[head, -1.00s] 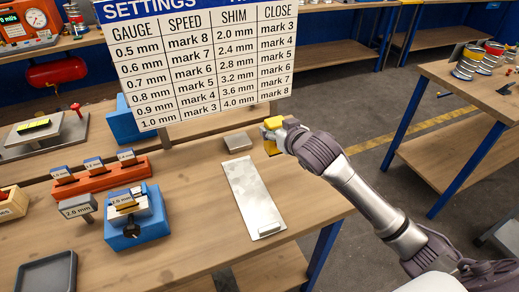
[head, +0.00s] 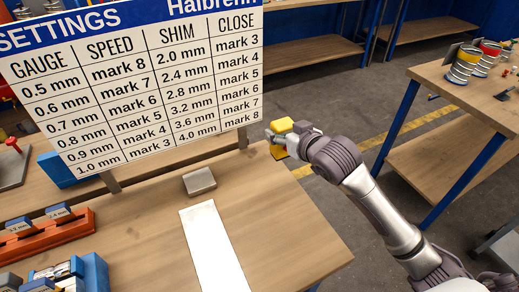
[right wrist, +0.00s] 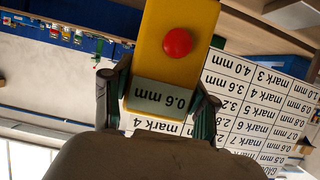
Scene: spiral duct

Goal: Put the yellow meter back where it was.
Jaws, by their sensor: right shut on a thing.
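The yellow meter (right wrist: 176,50) is held in my right gripper (right wrist: 160,100). In the right wrist view it shows a red button and a display reading 0.6 mm, upside down in the picture. In the head view the yellow meter (head: 281,127) and right gripper (head: 283,138) are near the right end of the settings board, at the workbench's far right edge. The meter appears held above the bench. A grey block (head: 199,181) lies on the bench to the left of the gripper. My left gripper is not in view.
The settings board (head: 130,80) stands across the back of the workbench (head: 290,240). A pale metal strip (head: 213,245) lies in front of the grey block. An orange rack (head: 50,240) and a blue fixture (head: 95,272) are at left. Another table (head: 480,90) stands at right.

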